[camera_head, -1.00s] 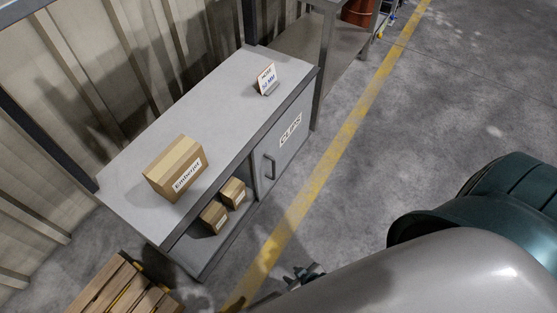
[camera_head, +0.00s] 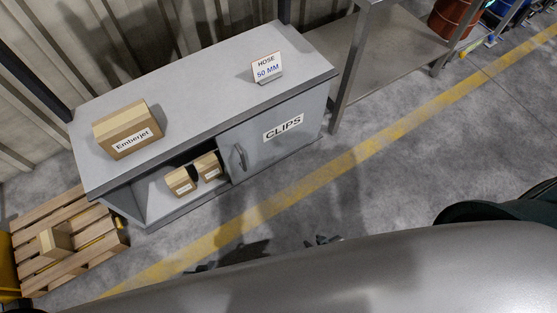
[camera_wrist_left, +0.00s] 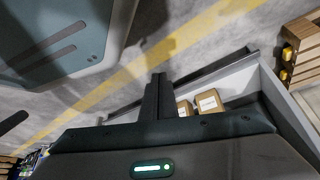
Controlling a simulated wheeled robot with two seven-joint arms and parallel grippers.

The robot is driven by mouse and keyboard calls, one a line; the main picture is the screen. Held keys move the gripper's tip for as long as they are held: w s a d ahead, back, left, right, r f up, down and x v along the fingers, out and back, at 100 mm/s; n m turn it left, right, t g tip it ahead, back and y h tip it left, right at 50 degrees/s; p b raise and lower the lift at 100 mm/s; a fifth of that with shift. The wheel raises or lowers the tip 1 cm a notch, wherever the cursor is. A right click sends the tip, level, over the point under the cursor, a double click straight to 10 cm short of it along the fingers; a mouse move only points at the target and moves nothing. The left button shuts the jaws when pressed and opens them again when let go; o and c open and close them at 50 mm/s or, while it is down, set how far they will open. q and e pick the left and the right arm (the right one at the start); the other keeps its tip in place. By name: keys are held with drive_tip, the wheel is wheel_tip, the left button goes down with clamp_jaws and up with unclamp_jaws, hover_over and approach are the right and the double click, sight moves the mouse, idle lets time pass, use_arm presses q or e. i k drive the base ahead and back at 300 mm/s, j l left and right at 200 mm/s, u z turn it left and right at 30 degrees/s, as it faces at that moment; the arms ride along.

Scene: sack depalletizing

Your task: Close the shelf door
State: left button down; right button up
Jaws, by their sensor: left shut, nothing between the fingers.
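The grey shelf cabinet (camera_head: 205,92) stands against the wall in the head view. Its grey door (camera_head: 295,138), labelled CLIPS, has a dark handle (camera_head: 239,157) near its left edge and covers the right part of the front. The left compartment is open and holds two small cardboard boxes (camera_head: 180,182) (camera_head: 208,166). My left gripper (camera_head: 197,268) is mostly hidden behind my arm, apart from the cabinet front. In the left wrist view its dark fingers (camera_wrist_left: 158,95) are together and empty, with the boxes (camera_wrist_left: 208,101) beyond them. My right gripper (camera_head: 322,241) shows small and dark over the floor.
An Emberjet box (camera_head: 128,130) and a HOSE 50 MM sign (camera_head: 267,68) stand on the cabinet top. A wooden pallet (camera_head: 88,214) with a small box lies at the left. A metal table (camera_head: 405,62) stands right. Floor before the cabinet is clear, with a yellow line (camera_head: 350,158).

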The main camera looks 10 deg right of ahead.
sight(248, 148)
drive_tip(key=l, duration=1.9)
drive_tip(key=k, duration=0.05)
